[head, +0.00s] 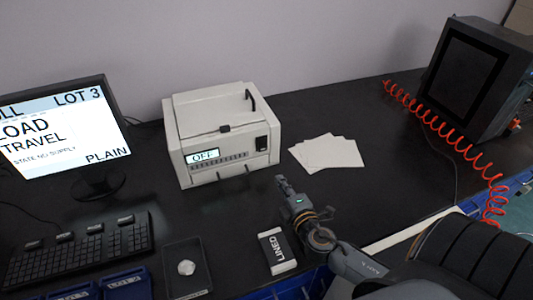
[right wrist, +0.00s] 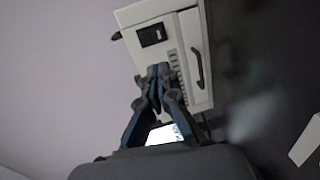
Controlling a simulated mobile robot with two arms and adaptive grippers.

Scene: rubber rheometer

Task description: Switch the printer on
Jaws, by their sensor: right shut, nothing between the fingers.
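The printer (head: 203,121) is a pale box on the black bench, with a lit display (head: 203,156) reading "OFF". A black switch (head: 262,143) sits at the right of its front face. My right gripper (head: 281,181) is shut and empty, in front of the printer and below the switch in the picture. It also shows in the right wrist view (right wrist: 158,70). My left gripper is not in view.
White sheets (head: 328,152) lie right of the printer. A monitor (head: 60,130), keyboard (head: 75,253) and small dark tray (head: 198,246) are at left. A coiled red hose (head: 440,130) hangs by a dark machine (head: 470,75).

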